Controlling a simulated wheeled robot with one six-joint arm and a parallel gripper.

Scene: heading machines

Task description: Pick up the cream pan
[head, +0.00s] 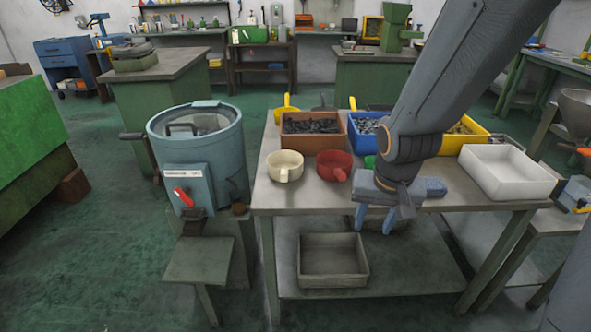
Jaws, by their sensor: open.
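The cream pan (285,167) is a small round pan with a short handle pointing toward me. It stands upright on the table (310,197), near the left front edge. My gripper (374,222) hangs in front of the table's front edge, to the right of the cream pan and apart from it. Its blue fingers point down, open, with nothing seen between them.
A red pan (334,166) stands just right of the cream pan. A brown bin (313,141), a blue bin (362,137) and a yellow bin (478,138) stand behind. A white tray (508,186) is at right. A blue-grey drum machine (215,170) stands left. An empty tray (332,279) sits on the lower shelf.

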